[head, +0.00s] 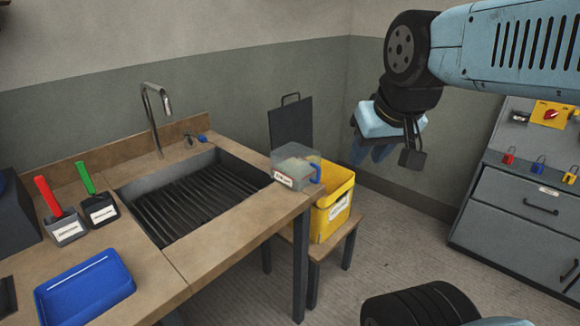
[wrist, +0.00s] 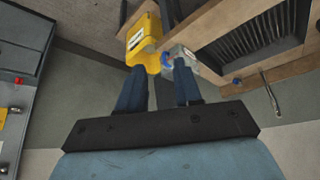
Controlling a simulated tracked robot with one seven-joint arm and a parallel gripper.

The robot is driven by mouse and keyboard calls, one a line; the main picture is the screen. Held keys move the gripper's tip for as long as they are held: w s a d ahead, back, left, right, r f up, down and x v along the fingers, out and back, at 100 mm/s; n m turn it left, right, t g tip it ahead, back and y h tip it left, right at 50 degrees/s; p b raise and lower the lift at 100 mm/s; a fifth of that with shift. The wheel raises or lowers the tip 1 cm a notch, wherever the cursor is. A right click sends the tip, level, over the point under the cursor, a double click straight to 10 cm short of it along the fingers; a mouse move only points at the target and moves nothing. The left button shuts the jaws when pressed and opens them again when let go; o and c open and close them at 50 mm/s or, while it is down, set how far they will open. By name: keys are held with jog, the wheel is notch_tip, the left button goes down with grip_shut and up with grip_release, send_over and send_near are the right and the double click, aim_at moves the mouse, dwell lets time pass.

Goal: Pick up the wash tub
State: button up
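Two tubs could be the wash tub; I cannot read their labels. A translucent grey tub (head: 292,163) with a red-and-white label and a blue handle (head: 316,172) sits at the right end of the sink bench. A yellow tub (head: 327,219) with a white label stands on a low wooden stool just beyond it. In the wrist view the yellow tub (wrist: 143,37) and grey tub (wrist: 179,57) show beyond my fingertips.
The bench holds a sink (head: 190,195) with a ribbed grate and a tall tap (head: 152,110). Red- and green-handled tools stand in small holders (head: 65,228), near a blue tray (head: 85,288). A dark panel (head: 291,124) stands behind the tubs. A grey drawer cabinet (head: 520,215) is at right.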

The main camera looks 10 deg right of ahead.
jog(key=w+a+f+m+g+y, duration=0.1)
jog(key=w+a+f+m+y, duration=0.2)
jog(key=w+m, duration=0.4)
jog(key=w+f+m+g+y, duration=0.1)
jog(key=w+f+m+y, duration=0.2)
jog(key=w+m+y, duration=0.3)
jog(key=w+d+f+m+t+h, duration=0.1)
jog(key=w+d+f+m+t, duration=0.3)
jog(key=w+d+m, duration=0.3)
jog(key=w+d+f+m+t, duration=0.3)
jog(key=w+d+f+m, duration=0.15)
jog(key=w+m, duration=0.4)
jog(key=shift+m, duration=0.25)
jog(key=x, duration=1.2)
jog(key=shift+w+a, duration=0.25)
jog(key=shift+w, duration=0.1)
jog(key=shift+c, duration=0.3)
grip_shut()
